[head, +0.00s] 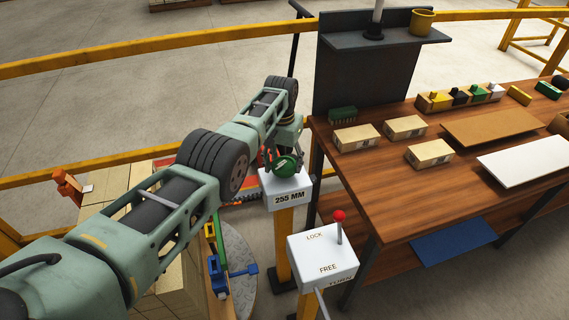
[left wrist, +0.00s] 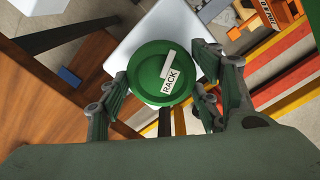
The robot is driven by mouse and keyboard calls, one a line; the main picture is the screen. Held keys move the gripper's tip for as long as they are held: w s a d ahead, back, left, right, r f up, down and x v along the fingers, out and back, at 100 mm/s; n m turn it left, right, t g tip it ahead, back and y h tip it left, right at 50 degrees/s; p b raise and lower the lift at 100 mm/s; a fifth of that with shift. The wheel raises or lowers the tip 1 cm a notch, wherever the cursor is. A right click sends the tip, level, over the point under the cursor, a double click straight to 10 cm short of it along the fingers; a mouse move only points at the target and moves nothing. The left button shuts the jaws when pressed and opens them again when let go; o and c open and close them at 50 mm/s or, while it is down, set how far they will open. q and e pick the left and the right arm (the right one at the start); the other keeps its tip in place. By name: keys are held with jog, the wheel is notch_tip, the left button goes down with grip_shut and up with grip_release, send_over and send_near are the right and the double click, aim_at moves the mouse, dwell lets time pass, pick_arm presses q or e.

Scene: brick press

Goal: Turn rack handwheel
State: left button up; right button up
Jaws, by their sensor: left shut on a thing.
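The rack handwheel (head: 286,166) is a round green wheel on top of a white box labelled "255 MM" (head: 287,194), which stands on a yellow post. In the left wrist view the handwheel (left wrist: 162,73) shows its round face with a white "RACK" label. My left gripper (head: 274,158) comes down on the wheel from above. In the left wrist view its fingers lie on both sides of the wheel, and it is shut on the wheel. My right gripper is not in view.
A second white box (head: 322,262) marked LOCK and FREE carries a red-knobbed lever (head: 339,215). A wooden workbench (head: 400,190) with small boxes (head: 356,138) stands to the right. Yellow rails (head: 130,58) run behind. Stacked pale bricks (head: 170,285) lie below my left arm.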

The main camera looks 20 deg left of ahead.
pick_arm(q)
jog(key=m, duration=0.1)
jog(key=m+b, duration=0.1)
jog(key=m, duration=0.1)
jog(key=shift+w+r+m, duration=0.15)
jog(key=shift+w+m, duration=0.05)
jog(key=shift+m, duration=0.1)
jog(key=m, duration=0.3)
jog(key=shift+m+b, duration=0.3)
jog(key=shift+b, duration=0.1)
jog(key=m, duration=0.3)
jog(key=shift+s+m+b, duration=0.1)
jog(key=shift+m+b, duration=0.25)
jog(key=shift+m, duration=0.05)
jog(key=m, duration=0.3)
jog(key=shift+m, duration=0.3)
jog(key=m, duration=0.3)
jog(key=shift+m, duration=0.3)
jog(key=m, duration=0.3)
jog(key=shift+s+m+y, duration=0.1)
jog(key=shift+m+y, duration=0.2)
jog(key=m, duration=0.4)
jog(key=shift+p, duration=0.3)
jog(key=shift+s+m, duration=0.1)
jog(key=shift+m, duration=1.7)
jog(key=shift+a+f, duration=0.1)
jog(key=shift+f, duration=0.1)
